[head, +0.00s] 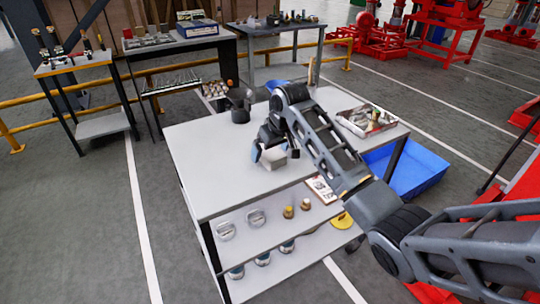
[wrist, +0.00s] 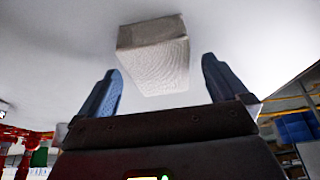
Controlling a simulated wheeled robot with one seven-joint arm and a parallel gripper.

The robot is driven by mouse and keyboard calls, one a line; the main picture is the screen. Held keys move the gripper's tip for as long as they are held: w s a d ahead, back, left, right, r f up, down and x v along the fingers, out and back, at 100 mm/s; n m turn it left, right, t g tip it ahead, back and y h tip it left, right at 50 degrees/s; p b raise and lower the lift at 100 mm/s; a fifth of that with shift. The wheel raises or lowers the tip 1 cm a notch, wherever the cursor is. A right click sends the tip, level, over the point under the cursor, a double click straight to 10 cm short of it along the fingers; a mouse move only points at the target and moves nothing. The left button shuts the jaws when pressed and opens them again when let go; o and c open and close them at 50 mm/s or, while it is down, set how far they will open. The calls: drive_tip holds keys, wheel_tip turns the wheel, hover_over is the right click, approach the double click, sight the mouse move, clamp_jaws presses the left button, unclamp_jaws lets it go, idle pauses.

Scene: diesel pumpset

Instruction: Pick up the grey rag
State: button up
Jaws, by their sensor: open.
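The grey rag (head: 272,160) is a pale, block-shaped bundle with a woven surface, lying on the white tabletop (head: 205,180). It also shows in the wrist view (wrist: 154,55), ahead of and between the two blue fingers. My gripper (head: 275,153) is low over the table at the rag, with its fingers apart. In the wrist view my gripper (wrist: 160,76) is open. The near part of the rag reaches about level with the fingertips. I cannot tell whether either finger touches it. My gripper hides part of the rag in the head view.
A dark pot (head: 240,106) stands at the table's back edge. A tray of parts (head: 367,120) is at the right. The lower shelf (head: 265,238) holds several small parts. A blue bin (head: 418,172) is on the floor at right. The table's left front is clear.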

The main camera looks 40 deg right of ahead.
sight(272, 152)
drive_tip(key=shift+f, duration=0.25)
idle(0.5)
drive_tip(key=shift+c, duration=0.3)
drive_tip(key=c, duration=1)
drive_tip(key=shift+r, duration=0.15)
wheel_tip(272, 152, up, 5)
drive_tip(key=shift+s+d+f+b, duration=0.1)
drive_tip(key=shift+s+f+b, duration=0.1)
drive_tip(key=shift+b, duration=0.15)
drive_tip(key=s+d+r, duration=0.1)
drive_tip(key=s+r, duration=0.1)
drive_tip(key=s, duration=0.1)
drive_tip(key=s+d+r, duration=0.2)
drive_tip(key=s, duration=0.1)
drive_tip(key=s+d+r+b, duration=0.1)
drive_tip(key=s+r, duration=0.1)
drive_tip(key=s, duration=0.2)
drive_tip(key=shift+d+r, duration=0.2)
drive_tip(key=shift+r, duration=0.05)
drive_tip(key=shift+s+r, duration=0.1)
drive_tip(key=shift+s, duration=0.05)
drive_tip(key=shift+c, duration=0.7)
